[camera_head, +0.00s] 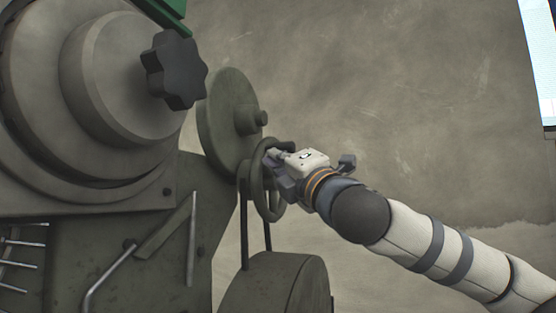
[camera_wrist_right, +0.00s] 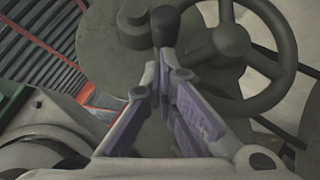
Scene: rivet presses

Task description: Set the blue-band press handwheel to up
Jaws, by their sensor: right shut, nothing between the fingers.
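A dark grey-green handwheel (camera_head: 271,213) is mounted on the side of a press (camera_head: 95,75) and shows nearly edge-on in the head view. In the right wrist view the handwheel's hub (camera_wrist_right: 231,39), spokes and round rim are at the upper right. A black handle knob (camera_wrist_right: 166,26) stands at its left side. My right gripper (camera_head: 277,160) is at the handwheel, beside its rim. In the wrist view its fingers (camera_wrist_right: 164,62) converge just below the knob, with nothing between them. Contact cannot be told. No blue band shows. My left gripper is out of view.
A black star knob (camera_head: 174,70) juts from the press at upper left. A large disc (camera_head: 222,125) and a belt housing (camera_head: 275,285) stand close around the handwheel. A bent metal rod (camera_head: 108,280) is at lower left. The right side is open before a plain wall.

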